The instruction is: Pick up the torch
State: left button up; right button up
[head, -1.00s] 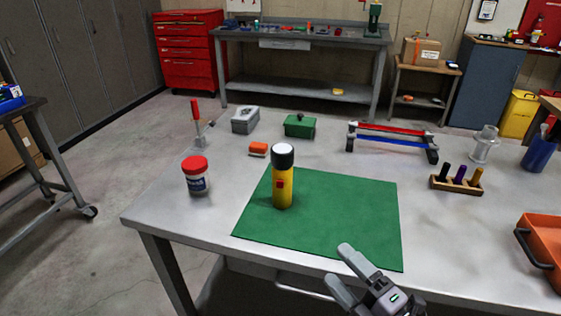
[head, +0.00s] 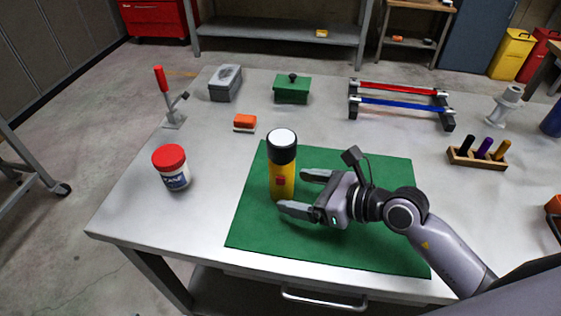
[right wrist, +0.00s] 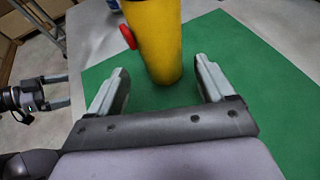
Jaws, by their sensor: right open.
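The torch (head: 282,172) stands upright on the green mat (head: 370,245). It has a yellow body, a black head with a pale top and a red switch. My right gripper (head: 296,192) is open, low over the mat, its fingers pointing left at the torch. In the right wrist view, the lower yellow body of the torch (right wrist: 155,40) shows between the two fingers, at or just past the tips; I see no finger touching it. The torch's head is out of that view. My left gripper (right wrist: 62,91) shows at the left of the wrist view, fingers apart and empty, away from the torch.
A white jar with a red lid (head: 172,168) stands left of the mat. Behind are an orange-topped block (head: 244,122), a green box (head: 292,88), a grey box (head: 225,84) and a red and blue bar rack (head: 400,104). A wooden holder (head: 478,159) stands right.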

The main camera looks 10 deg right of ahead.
aim_at(292, 190)
jog(key=shift+f+x, duration=0.2)
jog(key=shift+x, duration=2.6)
jog(key=shift+d, duration=0.25)
jog(key=c, duration=1.2)
